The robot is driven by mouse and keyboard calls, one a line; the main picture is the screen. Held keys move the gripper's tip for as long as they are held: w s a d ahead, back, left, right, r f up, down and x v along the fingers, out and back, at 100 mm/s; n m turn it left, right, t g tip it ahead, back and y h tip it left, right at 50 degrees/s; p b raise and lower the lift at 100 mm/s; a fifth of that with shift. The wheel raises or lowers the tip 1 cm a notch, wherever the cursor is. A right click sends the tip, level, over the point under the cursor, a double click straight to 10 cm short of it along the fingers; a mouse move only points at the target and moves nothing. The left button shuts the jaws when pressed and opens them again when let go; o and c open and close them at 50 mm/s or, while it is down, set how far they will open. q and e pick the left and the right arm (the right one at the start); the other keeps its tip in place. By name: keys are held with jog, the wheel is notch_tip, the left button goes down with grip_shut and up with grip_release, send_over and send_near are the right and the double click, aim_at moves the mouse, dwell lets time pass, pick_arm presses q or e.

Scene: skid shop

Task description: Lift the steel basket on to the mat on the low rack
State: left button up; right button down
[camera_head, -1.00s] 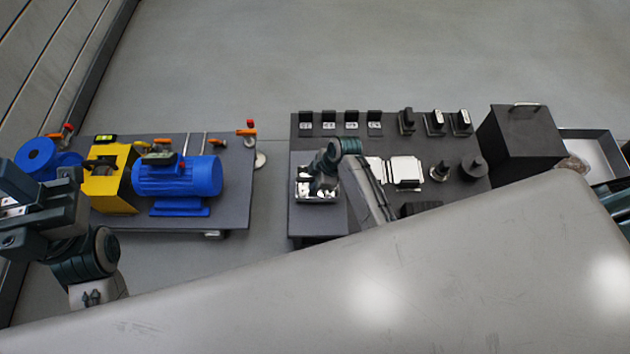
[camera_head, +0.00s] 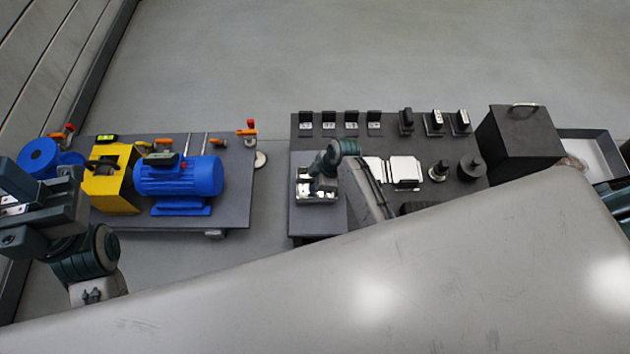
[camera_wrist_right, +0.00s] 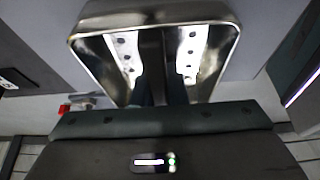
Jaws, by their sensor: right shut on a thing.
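The steel basket (camera_head: 301,193) is a small shiny tray over a grey panel (camera_head: 318,222) at the left end of the dark bench. In the right wrist view the basket (camera_wrist_right: 232,32) has a rounded metal rim and a brightly lit floor with holes. My right gripper (camera_head: 318,187) points down at the basket and is shut on it; in the wrist view its dark fingers (camera_wrist_right: 162,88) are together over it. The grip point and any gap under the basket cannot be made out. I cannot identify the mat with certainty. My left gripper (camera_head: 12,205) is at the left edge, away from the basket.
A wheeled skid with a blue motor (camera_head: 180,183) and a yellow block (camera_head: 112,180) stands left. The bench holds several small black fixtures, white plates (camera_head: 404,168) and a black box (camera_head: 522,140). A floor gap separates skid and bench.

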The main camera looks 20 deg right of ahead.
jog(key=shift+f, duration=0.4)
dwell(0.4)
jog(key=c, duration=0.9)
grip_release()
